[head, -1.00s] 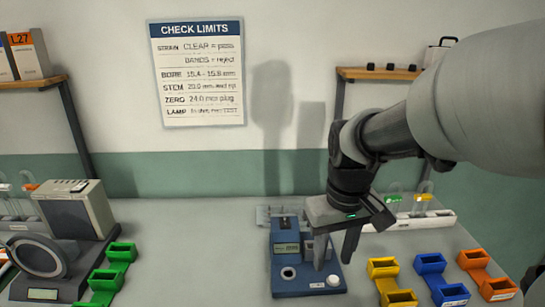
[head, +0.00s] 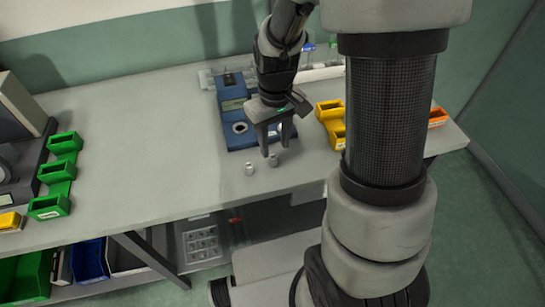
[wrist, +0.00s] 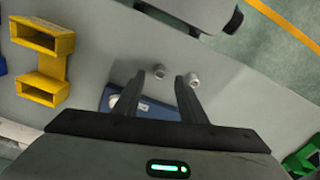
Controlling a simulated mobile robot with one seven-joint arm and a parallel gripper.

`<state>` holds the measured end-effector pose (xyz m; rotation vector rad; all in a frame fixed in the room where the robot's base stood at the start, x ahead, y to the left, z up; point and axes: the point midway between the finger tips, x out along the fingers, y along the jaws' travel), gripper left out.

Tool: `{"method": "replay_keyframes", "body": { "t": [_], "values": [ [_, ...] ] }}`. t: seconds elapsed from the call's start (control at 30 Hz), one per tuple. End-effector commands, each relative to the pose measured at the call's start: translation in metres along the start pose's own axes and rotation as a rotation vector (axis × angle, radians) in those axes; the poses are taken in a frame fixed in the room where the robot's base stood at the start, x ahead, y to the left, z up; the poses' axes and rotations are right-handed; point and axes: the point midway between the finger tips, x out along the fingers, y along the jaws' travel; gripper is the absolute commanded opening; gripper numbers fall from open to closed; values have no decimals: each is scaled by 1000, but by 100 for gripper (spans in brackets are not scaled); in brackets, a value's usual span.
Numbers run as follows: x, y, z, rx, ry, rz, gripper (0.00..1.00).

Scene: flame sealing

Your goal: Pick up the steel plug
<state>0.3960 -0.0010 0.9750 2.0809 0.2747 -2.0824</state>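Two small steel-coloured cylinders stand on the bench in front of the blue instrument: a left one (head: 249,169) and a right one (head: 273,160). I cannot tell which is the steel plug. My gripper (head: 275,150) points down, open and empty, above and close to the right cylinder. In the wrist view, the right cylinder (wrist: 159,72) shows between the fingertips of my gripper (wrist: 160,80). The left cylinder (wrist: 192,77) shows just outside the right-hand finger there.
The blue instrument (head: 230,104) stands just behind the cylinders. Yellow bins (head: 331,111) are to the right and green bins (head: 56,174) to the left. The bench (head: 150,150) is clear left of the cylinders; its front edge is near them.

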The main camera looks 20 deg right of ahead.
Motion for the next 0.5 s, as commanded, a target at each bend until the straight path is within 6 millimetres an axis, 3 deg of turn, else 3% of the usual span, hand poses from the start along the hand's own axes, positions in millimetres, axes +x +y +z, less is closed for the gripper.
{"method": "replay_keyframes", "body": {
  "t": [0.3, 0.5],
  "values": [
    [41, -1, -2, -1, -5, -1, 38],
    [53, -1, -3, -1, 1, 0, 38]
  ]
}}
